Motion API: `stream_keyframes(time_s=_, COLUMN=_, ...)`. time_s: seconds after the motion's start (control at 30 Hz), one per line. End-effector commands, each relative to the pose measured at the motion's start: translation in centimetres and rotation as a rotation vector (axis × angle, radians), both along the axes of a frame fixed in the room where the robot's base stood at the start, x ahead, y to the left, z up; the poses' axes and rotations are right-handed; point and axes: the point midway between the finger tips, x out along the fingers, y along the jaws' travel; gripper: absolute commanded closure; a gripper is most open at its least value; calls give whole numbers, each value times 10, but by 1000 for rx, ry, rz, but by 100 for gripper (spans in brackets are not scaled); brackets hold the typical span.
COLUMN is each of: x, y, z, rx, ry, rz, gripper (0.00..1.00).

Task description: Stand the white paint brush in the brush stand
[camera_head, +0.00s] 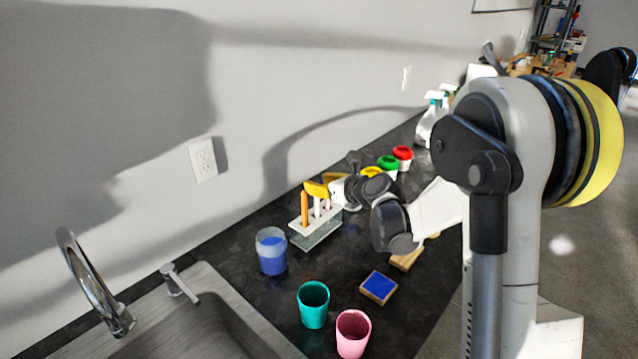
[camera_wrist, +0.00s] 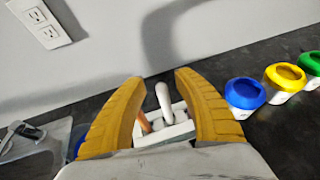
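The brush stand (camera_head: 318,236) is a white rack with a clear lower part on the dark counter near the wall. In the head view an orange handle (camera_head: 304,209), a white paint brush (camera_head: 317,207) and another pale handle (camera_head: 327,205) stand in it. My gripper (camera_head: 325,184) is just above and behind the stand. In the wrist view my gripper (camera_wrist: 160,76) has its yellow fingers well apart. The white paint brush (camera_wrist: 163,102) rises between them with a visible gap on both sides. The stand (camera_wrist: 168,134) shows below it; the brush's lower end is hidden.
A jar of blue liquid (camera_head: 271,252) stands left of the stand. A teal cup (camera_head: 314,305), a pink cup (camera_head: 353,335) and a blue-topped block (camera_head: 378,287) are in front. Paint pots (camera_head: 388,164) and a spray bottle (camera_head: 430,120) stand behind. A sink (camera_head: 195,330) is at lower left.

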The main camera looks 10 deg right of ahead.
Motion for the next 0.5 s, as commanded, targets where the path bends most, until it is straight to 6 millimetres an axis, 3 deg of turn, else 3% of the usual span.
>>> stream_keyframes(time_s=0.17, x=-11, y=-6, z=5, rx=1, ry=0, rz=-3, gripper=63)
stream_keyframes(time_s=0.5, x=-74, y=-30, z=33, rx=0, ry=0, rz=-3, gripper=63)
